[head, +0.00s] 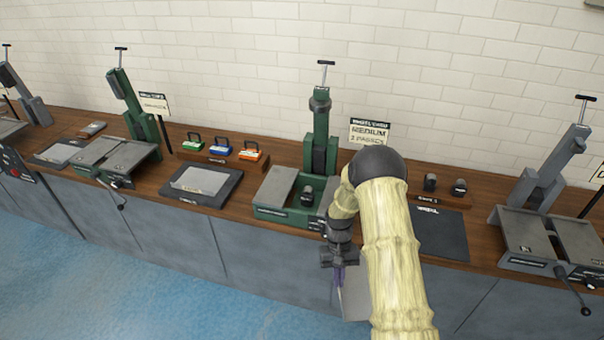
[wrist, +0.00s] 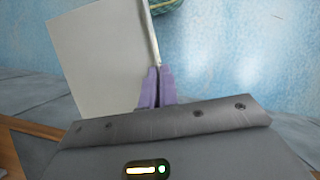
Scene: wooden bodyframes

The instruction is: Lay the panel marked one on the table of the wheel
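My gripper (head: 338,270) hangs in front of the bench edge, fingers pointing down. Its purple fingers (wrist: 159,88) are shut on the edge of a flat light-grey panel (wrist: 95,55). The panel also shows below my gripper in the head view (head: 355,301), partly hidden by my arm. No number can be read on it. Behind it stands a green machine (head: 320,125) with a grey table plate (head: 276,186) on its left and dark rollers. My arm hides its right side. I cannot tell for sure which machine is the wheel.
A sign (head: 369,132) reads "MEDIUM 2 PASSES". Another plate (head: 200,180) lies on a dark mat (head: 172,190) at left. A dark mat (head: 445,232) right of my arm looks empty. Another green machine (head: 130,110) and a grey machine (head: 550,180) flank these on the wooden bench.

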